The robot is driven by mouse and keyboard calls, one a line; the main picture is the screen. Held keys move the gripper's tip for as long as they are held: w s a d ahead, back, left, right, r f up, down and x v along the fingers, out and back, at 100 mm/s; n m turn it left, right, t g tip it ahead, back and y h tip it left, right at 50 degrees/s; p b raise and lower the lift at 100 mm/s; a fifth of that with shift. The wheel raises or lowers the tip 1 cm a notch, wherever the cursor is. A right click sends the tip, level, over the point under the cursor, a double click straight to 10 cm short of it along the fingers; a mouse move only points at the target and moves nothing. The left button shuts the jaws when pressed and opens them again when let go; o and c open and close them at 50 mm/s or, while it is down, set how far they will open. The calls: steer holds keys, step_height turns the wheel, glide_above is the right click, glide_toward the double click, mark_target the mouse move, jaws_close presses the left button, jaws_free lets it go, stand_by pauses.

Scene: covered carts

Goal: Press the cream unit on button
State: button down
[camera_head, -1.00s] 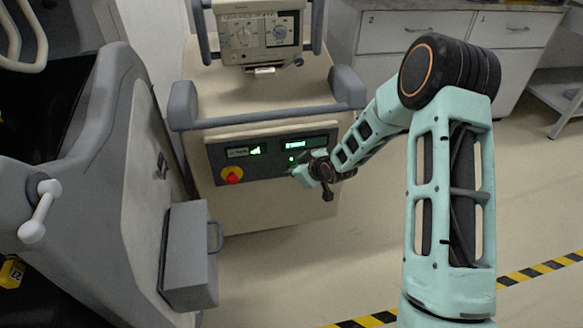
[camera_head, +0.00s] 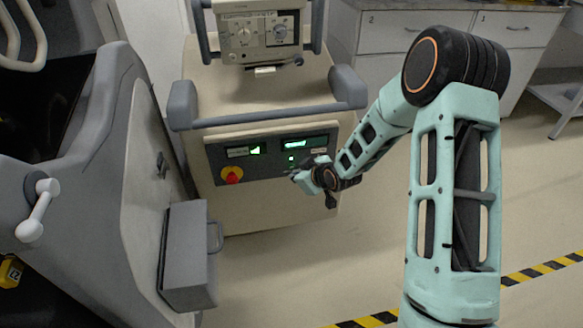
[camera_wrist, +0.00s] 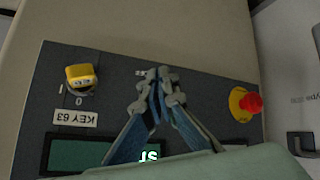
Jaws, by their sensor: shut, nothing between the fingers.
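The cream unit (camera_head: 270,205) stands ahead with a dark control panel (camera_head: 262,176) on its front; the panel also fills much of the wrist view (camera_wrist: 215,100). A small green-lit square, seemingly the on button (camera_head: 291,158), shows below the right display. In the wrist view I cannot make it out; the fingers may cover it. My gripper (camera_head: 291,175) is shut and empty, just below and in front of that square. In the wrist view its fingertips (camera_wrist: 156,76) meet over the panel's middle. I cannot tell whether they touch the panel.
A red stop knob on a yellow base (camera_head: 231,175) sits at the panel's left; it shows at right in the wrist view (camera_wrist: 250,104). A yellow key switch (camera_wrist: 82,78) is on the other side. A grey cart (camera_head: 110,170) stands left. Open floor lies right.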

steer(key=shift+s+d, duration=0.3)
steer(key=shift+s, duration=0.7)
steer(key=shift+s+d, duration=0.25)
steer(key=shift+s, duration=0.75)
